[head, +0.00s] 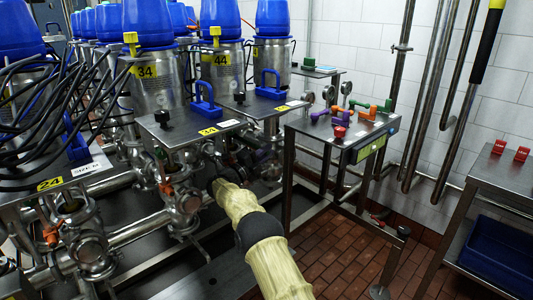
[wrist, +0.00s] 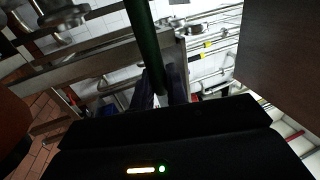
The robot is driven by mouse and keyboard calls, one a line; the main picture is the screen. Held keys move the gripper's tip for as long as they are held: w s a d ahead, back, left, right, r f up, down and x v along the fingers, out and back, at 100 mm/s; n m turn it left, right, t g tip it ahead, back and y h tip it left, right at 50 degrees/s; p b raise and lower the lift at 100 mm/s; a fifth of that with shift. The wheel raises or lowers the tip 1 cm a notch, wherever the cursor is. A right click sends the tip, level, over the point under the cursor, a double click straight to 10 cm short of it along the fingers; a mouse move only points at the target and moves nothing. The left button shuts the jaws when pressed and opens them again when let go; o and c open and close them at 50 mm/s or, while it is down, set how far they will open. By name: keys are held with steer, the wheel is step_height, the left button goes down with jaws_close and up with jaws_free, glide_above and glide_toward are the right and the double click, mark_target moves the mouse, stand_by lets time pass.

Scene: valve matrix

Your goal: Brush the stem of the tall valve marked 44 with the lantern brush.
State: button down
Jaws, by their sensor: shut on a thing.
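The tall valve marked 44 (head: 221,65) is a steel cylinder with a blue cap and a yellow 44 label, standing in the back row in the head view. Its stem is not clearly made out among the pipework. My arm in its cream sleeve reaches into the pipes below the valve plates, and its end is mostly hidden there. In the wrist view my gripper (wrist: 161,85) is shut on a dark green rod (wrist: 143,35), which looks like the lantern brush's handle. The rod runs up out of the picture, so its bristles are not seen.
The valve marked 34 (head: 147,75) stands left of 44. Black cables hang at far left. A steel table (head: 345,133) with coloured items stands right of my arm. A blue bin (head: 500,250) is at right. Brick floor (head: 350,255) is open between them.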

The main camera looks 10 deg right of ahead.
steer(key=shift+s+d, duration=0.1)
steer(key=shift+s+d+r+b, duration=0.25)
steer(key=shift+s+d+b, duration=0.25)
steer(key=shift+b, duration=0.35)
steer(key=shift+a, duration=0.1)
steer(key=shift+w+a+r+p, duration=0.25)
steer(key=shift+w+a+p, duration=0.3)
steer(key=shift+p, duration=0.25)
steer(key=shift+d+f, duration=0.15)
